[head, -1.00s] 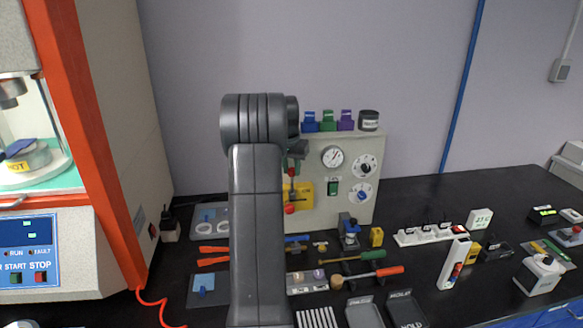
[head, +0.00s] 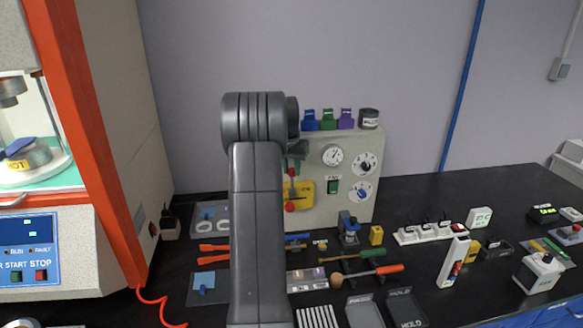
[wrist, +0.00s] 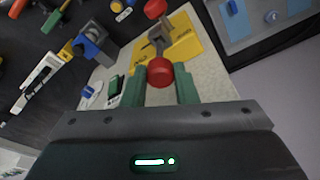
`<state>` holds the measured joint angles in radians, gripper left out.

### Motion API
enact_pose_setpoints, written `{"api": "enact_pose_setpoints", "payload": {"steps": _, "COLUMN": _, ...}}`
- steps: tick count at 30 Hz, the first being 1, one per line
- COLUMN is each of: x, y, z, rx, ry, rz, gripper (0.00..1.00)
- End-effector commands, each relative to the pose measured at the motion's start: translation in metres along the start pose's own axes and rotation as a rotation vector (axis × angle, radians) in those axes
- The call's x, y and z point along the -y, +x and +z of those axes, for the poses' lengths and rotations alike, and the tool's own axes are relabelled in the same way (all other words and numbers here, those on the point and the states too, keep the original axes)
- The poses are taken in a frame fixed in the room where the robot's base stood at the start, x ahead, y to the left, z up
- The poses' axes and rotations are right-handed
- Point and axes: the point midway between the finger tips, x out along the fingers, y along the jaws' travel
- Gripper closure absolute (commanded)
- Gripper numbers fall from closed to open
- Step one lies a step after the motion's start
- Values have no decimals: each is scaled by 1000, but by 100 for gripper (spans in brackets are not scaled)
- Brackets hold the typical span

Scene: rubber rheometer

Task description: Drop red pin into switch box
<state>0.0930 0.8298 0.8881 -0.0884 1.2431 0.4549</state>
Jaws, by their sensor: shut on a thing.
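The yellow switch box (head: 306,188) is mounted on the front of the pale instrument panel, partly hidden behind my arm in the head view. In the wrist view its yellow plate (wrist: 182,48) lies just beyond my fingertips, with a grey-brown fitting and a red knob (wrist: 155,8) at its far end. My gripper (wrist: 160,88), with green fingers, is shut on the red pin. The pin's round red head (wrist: 160,72) shows between the fingertips, in front of the box. The pin's shaft is hidden, so I cannot tell whether it touches the box.
The panel (head: 340,205) carries a gauge and dials, with several small coloured items on top. Tools, trays (head: 364,312) and white blocks crowd the black bench. A large orange-edged machine (head: 90,150) stands at the left.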

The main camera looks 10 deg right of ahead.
Motion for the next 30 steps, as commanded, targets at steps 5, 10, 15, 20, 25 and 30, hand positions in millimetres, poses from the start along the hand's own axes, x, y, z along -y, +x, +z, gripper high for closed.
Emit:
{"api": "enact_pose_setpoints", "payload": {"steps": 5, "x": 0, "y": 8, "z": 2, "rx": 1, "ry": 0, "rz": 0, "gripper": 97}}
{"api": "enact_pose_setpoints", "payload": {"steps": 10, "x": 0, "y": 13, "z": 3, "rx": 0, "ry": 0, "rz": 0, "gripper": 97}}
{"api": "enact_pose_setpoints", "payload": {"steps": 15, "x": 0, "y": 19, "z": 4, "rx": 0, "ry": 0, "rz": 0, "gripper": 97}}
{"api": "enact_pose_setpoints", "payload": {"steps": 20, "x": 0, "y": 25, "z": 5, "rx": 0, "ry": 0, "rz": 0, "gripper": 97}}
{"api": "enact_pose_setpoints", "payload": {"steps": 25, "x": 0, "y": 31, "z": 6, "rx": 0, "ry": 0, "rz": 0, "gripper": 97}}
{"api": "enact_pose_setpoints", "payload": {"steps": 30, "x": 0, "y": 36, "z": 7, "rx": 0, "ry": 0, "rz": 0, "gripper": 97}}
